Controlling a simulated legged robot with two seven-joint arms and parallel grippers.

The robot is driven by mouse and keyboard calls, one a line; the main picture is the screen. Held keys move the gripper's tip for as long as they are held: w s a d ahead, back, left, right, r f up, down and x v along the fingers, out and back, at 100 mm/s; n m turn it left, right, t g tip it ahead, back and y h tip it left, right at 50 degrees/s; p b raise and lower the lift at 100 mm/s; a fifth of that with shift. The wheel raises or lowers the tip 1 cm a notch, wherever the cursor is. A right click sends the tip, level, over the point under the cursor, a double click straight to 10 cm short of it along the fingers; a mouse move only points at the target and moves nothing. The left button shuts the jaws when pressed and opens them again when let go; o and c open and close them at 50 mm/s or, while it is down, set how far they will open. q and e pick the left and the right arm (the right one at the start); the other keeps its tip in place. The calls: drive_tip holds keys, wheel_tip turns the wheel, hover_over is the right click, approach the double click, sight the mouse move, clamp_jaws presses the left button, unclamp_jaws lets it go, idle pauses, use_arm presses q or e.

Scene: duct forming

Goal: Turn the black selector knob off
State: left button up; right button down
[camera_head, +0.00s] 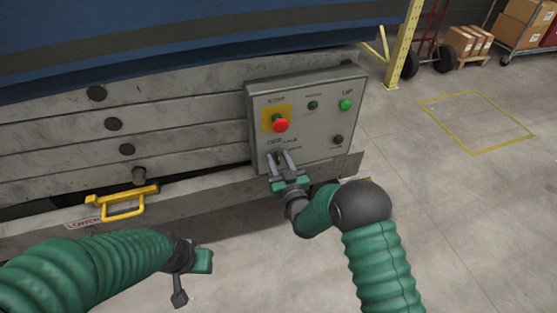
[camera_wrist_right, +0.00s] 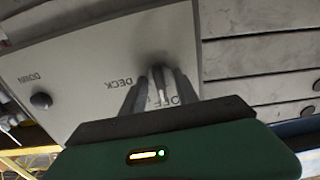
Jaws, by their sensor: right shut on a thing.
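The grey control panel (camera_head: 320,100) is fixed to the side of the machine. My right gripper (camera_head: 279,156) is at the panel's lower left, under the OFF lettering, shut on the black selector knob. In the right wrist view the knob (camera_wrist_right: 157,76) shows between the two fingers, by the OFF and DECK lettering, which appears upside down. The gripper hides much of the knob in the head view, and I cannot tell its exact setting. My left gripper (camera_head: 190,278) hangs low over the floor, away from the panel; its finger opening is unclear.
A red stop button (camera_head: 280,125) on a yellow plate sits just above the knob. A green UP button (camera_head: 346,105) and a black DOWN button (camera_head: 338,140) are to the right. A yellow handle (camera_head: 123,203) juts out at left.

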drive_tip(key=shift+s+f, duration=0.1)
drive_tip(key=shift+f, duration=0.1)
drive_tip(key=c, duration=1.1)
unclamp_jaws()
drive_tip(key=shift+o, duration=0.8)
drive_tip(key=shift+r, duration=0.15)
drive_tip(key=p+v, duration=0.4)
drive_tip(key=v, duration=1.2)
drive_tip(key=shift+s+d+p, duration=0.15)
drive_tip(key=shift+s+p, duration=0.2)
drive_tip(key=shift+p, duration=0.05)
